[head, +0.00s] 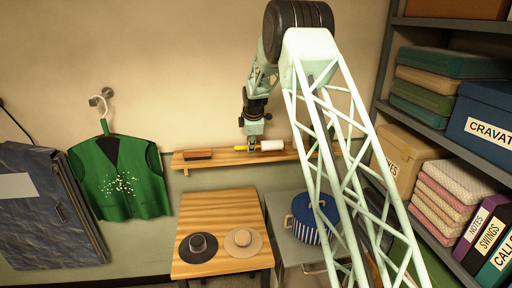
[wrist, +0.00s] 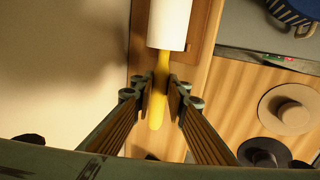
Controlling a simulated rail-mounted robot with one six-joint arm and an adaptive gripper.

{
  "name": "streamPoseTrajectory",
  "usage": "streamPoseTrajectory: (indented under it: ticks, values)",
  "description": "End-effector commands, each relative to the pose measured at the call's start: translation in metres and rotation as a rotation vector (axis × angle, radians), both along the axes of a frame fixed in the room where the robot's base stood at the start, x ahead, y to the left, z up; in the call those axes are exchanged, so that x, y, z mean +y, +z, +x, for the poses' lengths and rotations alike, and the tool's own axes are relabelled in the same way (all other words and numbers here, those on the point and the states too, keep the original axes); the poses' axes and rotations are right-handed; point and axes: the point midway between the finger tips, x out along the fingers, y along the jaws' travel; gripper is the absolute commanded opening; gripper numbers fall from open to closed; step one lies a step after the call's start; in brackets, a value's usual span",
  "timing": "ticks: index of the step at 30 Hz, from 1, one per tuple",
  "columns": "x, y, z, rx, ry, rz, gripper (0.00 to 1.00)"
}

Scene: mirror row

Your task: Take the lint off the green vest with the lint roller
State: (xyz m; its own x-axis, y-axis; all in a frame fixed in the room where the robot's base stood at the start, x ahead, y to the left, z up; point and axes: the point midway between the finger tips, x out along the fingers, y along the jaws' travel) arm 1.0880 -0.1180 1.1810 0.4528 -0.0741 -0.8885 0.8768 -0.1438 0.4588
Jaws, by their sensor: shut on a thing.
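The green vest (head: 121,178) hangs on the wall at the left in the head view, from a hanger on a hook. White lint specks (head: 119,184) are scattered across its middle. The lint roller has a white head (head: 272,145) and a yellow handle; it is at the wall shelf. My gripper (head: 252,148) is shut on the roller's handle. In the wrist view the fingers of my gripper (wrist: 160,97) close around the yellow handle (wrist: 156,112), with the white roller head (wrist: 169,25) pointing away. I cannot tell whether the roller touches the shelf.
The wooden shelf (head: 225,157) carries a brown brush-like item (head: 198,154) at its left. Below stands a wooden table (head: 220,208) with a dark hat (head: 198,248) and a beige hat (head: 243,242). A dark garment bag (head: 48,205) hangs left of the vest. Shelving with boxes (head: 487,125) fills the right.

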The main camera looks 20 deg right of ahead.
Motion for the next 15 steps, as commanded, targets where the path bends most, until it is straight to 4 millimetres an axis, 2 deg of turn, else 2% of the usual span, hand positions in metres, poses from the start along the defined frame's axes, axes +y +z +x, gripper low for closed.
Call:
streamPoseTrajectory:
  ticks: [15]
  values:
    - [0.0,0.032,0.001,-0.003,0.0,0.0,0.0]
